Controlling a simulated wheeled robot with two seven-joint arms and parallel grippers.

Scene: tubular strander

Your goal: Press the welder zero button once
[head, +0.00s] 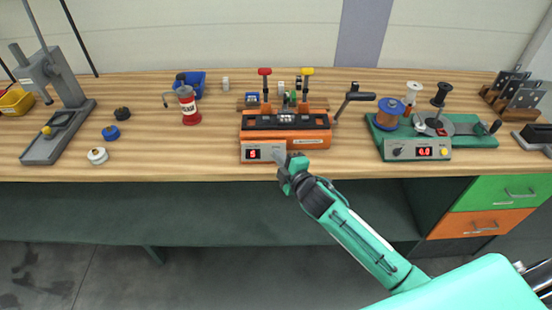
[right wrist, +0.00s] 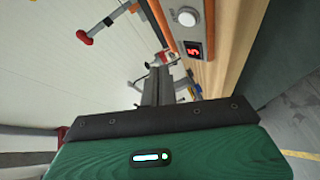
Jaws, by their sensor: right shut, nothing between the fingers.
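The orange welder (head: 286,132) stands at the middle of the bench's front edge. Its grey front panel has a lit red display (head: 254,154), which also shows in the right wrist view (right wrist: 193,49). A round white button (right wrist: 187,17) sits beside the display in the right wrist view. In the head view my gripper covers that part of the panel. My right gripper (head: 280,156) is shut and empty, its tips in front of the panel, right of the display. In the right wrist view its fingers (right wrist: 158,85) are together, apart from the button in the picture. I cannot tell whether they touch the panel.
A green-based machine (head: 470,136) with a copper spool and its own red display stands to the right. The bench front (head: 210,168) left of the welder is clear.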

